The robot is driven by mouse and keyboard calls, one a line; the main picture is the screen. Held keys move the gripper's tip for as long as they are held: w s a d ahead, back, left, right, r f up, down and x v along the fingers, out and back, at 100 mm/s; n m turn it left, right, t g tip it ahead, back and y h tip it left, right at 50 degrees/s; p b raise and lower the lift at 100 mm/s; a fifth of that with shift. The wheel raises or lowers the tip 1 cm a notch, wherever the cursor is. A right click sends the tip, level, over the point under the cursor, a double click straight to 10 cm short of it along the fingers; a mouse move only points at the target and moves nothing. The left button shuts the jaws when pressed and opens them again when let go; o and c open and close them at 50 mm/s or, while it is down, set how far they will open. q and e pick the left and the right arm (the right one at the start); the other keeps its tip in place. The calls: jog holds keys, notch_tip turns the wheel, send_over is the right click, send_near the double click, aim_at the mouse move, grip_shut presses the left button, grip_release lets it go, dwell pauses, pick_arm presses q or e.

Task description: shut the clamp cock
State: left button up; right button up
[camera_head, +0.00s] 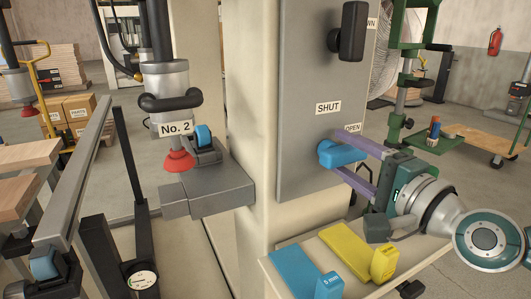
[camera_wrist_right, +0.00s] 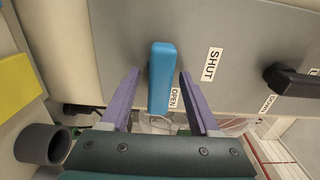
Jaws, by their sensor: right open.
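The clamp cock is a blue lever (camera_head: 343,154) on a grey panel (camera_head: 300,110). It lies roughly level beside the OPEN label (camera_head: 352,127); the SHUT label (camera_head: 328,108) is up and to its left. In the right wrist view the blue lever (camera_wrist_right: 160,75) stands between the purple fingers, with the OPEN label (camera_wrist_right: 173,98) beside it. My right gripper (camera_head: 341,160) is open, with a finger on each side of the lever. In the wrist view the right gripper (camera_wrist_right: 159,76) shows gaps on both sides. My left gripper is not in view.
A black handle (camera_head: 350,32) sits higher on the panel. Below, a shelf holds a blue block (camera_head: 300,270) and a yellow block (camera_head: 350,250). A No. 2 clamp unit (camera_head: 175,128) with a red cup stands left of the cream column (camera_head: 248,100).

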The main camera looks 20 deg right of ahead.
jog(key=shift+w, duration=0.15)
jog(key=shift+c, duration=0.2)
grip_shut()
dwell(0.3)
